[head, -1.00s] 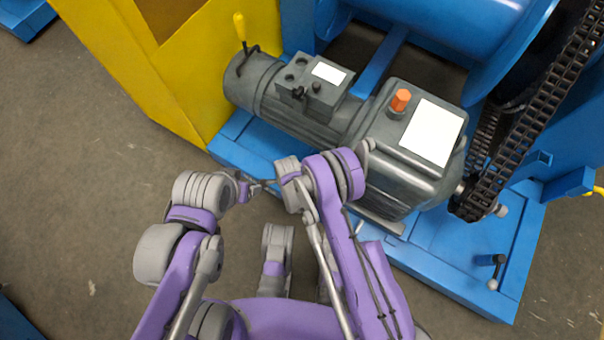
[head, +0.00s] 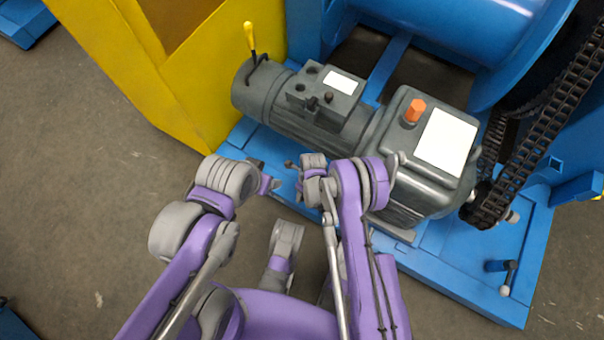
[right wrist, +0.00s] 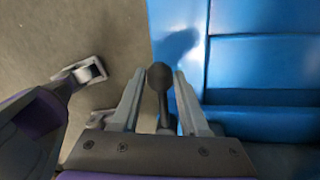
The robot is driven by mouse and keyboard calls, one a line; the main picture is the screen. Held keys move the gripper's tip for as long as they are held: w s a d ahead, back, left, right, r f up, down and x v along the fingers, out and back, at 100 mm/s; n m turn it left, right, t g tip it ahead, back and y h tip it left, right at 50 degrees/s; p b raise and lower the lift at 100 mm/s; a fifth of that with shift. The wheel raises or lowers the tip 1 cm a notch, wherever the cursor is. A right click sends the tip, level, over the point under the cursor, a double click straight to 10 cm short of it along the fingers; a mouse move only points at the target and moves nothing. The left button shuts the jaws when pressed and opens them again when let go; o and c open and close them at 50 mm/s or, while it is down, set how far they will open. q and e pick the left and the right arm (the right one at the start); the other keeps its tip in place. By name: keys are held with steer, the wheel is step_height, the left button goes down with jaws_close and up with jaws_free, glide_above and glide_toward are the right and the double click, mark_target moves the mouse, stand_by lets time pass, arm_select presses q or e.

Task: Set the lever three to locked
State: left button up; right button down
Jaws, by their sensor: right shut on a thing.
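A lever with a dark round knob (right wrist: 160,76) stands between the fingers of my right gripper (right wrist: 159,95) in the right wrist view. My right gripper is shut on this lever. In the head view the lever's knob (head: 288,164) pokes out left of my right gripper (head: 299,173), at the near edge of the blue base. The gripper and arm hide the rest of the lever there. No number or locked mark is readable. My left gripper (head: 267,180) is just left of the knob, apart from it; its fingers are too small to read.
A grey motor (head: 305,105) and gearbox with an orange cap (head: 414,110) stand on the blue base (head: 480,280). Another lever (head: 507,278) is at the right corner. A chain (head: 530,140) runs at right.

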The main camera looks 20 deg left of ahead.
steer(key=shift+w, duration=0.1)
stand_by(0.3)
steer(key=shift+c, duration=2.2)
jaws_free()
steer(key=shift+d, duration=0.1)
step_height(320, 180, up, 11)
steer(key=w+p, duration=0.2)
steer(key=shift+d+f+p, duration=0.2)
steer(key=shift+d+p, duration=0.15)
